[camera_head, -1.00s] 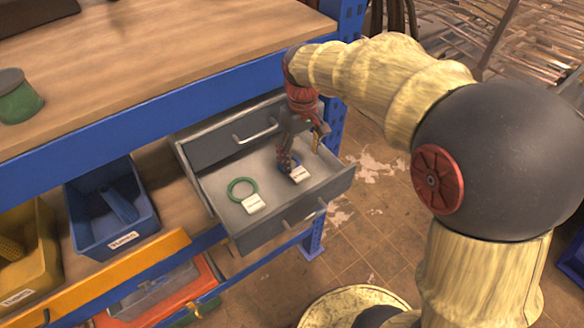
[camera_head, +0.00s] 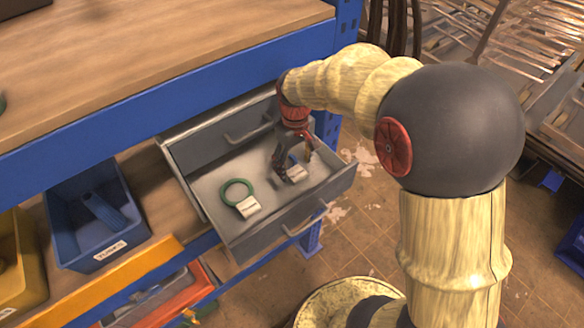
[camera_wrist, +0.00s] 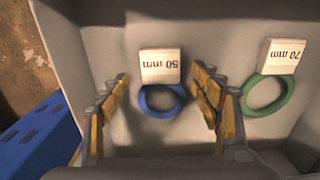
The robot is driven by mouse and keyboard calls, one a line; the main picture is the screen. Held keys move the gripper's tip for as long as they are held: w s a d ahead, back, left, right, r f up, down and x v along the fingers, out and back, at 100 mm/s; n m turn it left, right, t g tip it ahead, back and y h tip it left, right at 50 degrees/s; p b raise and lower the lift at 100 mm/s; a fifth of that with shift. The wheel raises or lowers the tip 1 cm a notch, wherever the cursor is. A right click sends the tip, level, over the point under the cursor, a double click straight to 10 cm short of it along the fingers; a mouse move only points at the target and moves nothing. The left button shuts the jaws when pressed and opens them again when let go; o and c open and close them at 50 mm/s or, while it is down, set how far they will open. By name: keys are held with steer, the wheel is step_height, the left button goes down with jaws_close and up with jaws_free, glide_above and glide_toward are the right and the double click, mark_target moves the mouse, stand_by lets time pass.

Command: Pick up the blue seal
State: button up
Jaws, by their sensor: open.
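The blue seal (camera_wrist: 161,112) is a ring with a white tag (camera_wrist: 160,66) reading "50 mm". It lies on the floor of the open grey drawer (camera_head: 213,185). In the wrist view the blue seal lies between the two spread fingers of my gripper (camera_wrist: 165,97), with a gap on each side.
A green seal (camera_wrist: 268,94) with a "70 mm" tag lies right of my gripper in the wrist view, and left of it in the head view (camera_head: 237,191). Drawer walls surround both seals. A wooden bench top (camera_head: 150,60) overhangs behind. A blue bin (camera_head: 93,215) stands at left.

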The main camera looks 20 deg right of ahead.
steer(key=shift+f, duration=0.8)
steer(key=c, duration=1.1)
steer(key=shift+c, duration=0.8)
